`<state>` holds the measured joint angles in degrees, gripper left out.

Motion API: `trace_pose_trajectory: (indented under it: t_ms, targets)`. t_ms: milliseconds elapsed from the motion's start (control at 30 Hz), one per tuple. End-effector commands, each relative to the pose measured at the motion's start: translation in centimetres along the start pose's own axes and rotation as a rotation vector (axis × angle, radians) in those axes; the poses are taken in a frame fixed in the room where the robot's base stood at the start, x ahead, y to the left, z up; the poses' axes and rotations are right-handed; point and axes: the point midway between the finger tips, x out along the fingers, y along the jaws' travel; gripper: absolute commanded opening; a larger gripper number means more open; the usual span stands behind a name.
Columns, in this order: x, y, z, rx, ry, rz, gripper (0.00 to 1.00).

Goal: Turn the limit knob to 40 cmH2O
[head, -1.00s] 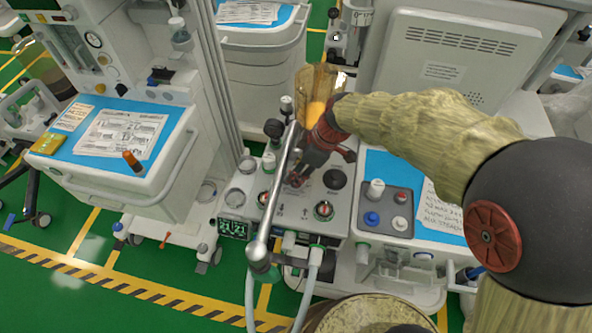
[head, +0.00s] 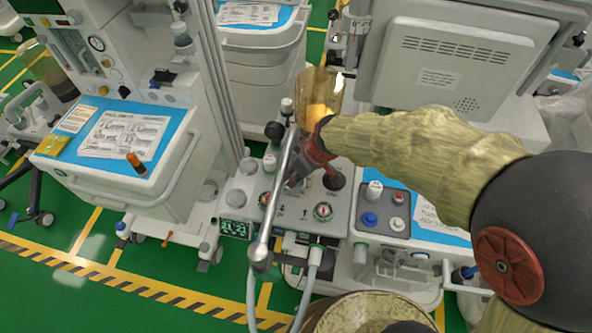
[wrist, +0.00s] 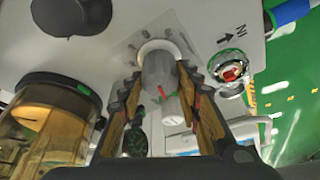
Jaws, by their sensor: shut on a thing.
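The limit knob (wrist: 157,68) is grey with a red pointer mark on its side, and stands on a pale panel in the wrist view. Faint scale marks show around its base, but I cannot read the numbers. My gripper (wrist: 160,77) has one finger on each side of the knob and is shut on it. In the head view my gripper (head: 294,183) reaches down-left onto the grey-white machine panel (head: 293,224), behind a metal bar. The knob is hidden there by the gripper and bar.
The metal bar (head: 281,192) slants across the panel, close to my gripper. An amber canister (head: 322,92) stands behind it and shows at left in the wrist view. A tray with coloured knobs (head: 383,206) is to the right.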

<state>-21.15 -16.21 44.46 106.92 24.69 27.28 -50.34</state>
Motion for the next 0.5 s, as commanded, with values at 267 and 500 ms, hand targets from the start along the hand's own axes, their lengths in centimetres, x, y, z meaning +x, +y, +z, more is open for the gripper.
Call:
trace_pose_trajectory:
  t_ms: [267, 500]
  targets:
    - [0.02, 0.01, 0.01, 0.02, 0.0, 0.008, 0.08]
    - [0.03, 0.01, 0.02, 0.019, 0.0, 0.008, 0.35]
